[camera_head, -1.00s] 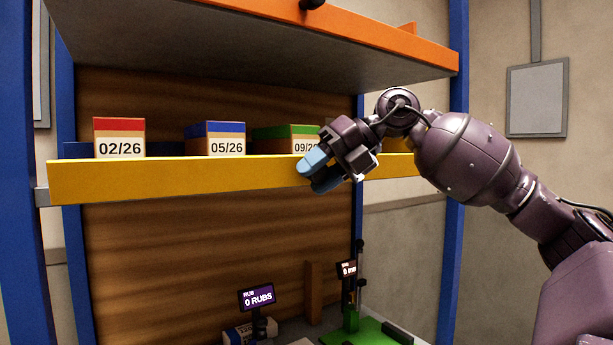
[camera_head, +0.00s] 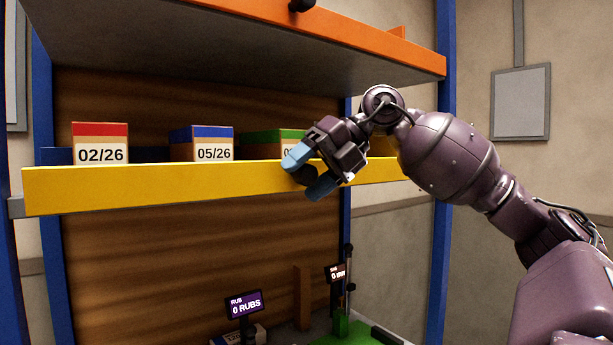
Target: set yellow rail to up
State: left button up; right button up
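The yellow rail (camera_head: 150,188) runs level along the front of the middle shelf, its face hiding the lower edges of the boxes behind it. A grey bracket (camera_head: 15,208) sits at its left end. My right gripper (camera_head: 303,177) has blue fingertips and is in front of the rail's right half, with a gap between the fingers. It hides part of the rail; I cannot tell whether a finger touches it. Nothing shows held between the fingers. My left gripper is not in view.
Behind the rail stand a red-topped box (camera_head: 100,149), a blue-topped box (camera_head: 207,145) and a green-topped box (camera_head: 270,142). An orange-edged shelf (camera_head: 370,46) hangs above. Below are a RUBS display (camera_head: 244,304) and a green stand (camera_head: 341,326).

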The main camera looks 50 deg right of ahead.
jog(key=b+v, duration=0.1)
jog(key=v, duration=0.9)
jog(key=shift+s+d+r, duration=0.2)
jog(key=shift+r, duration=0.05)
jog(key=shift+c, duration=0.3)
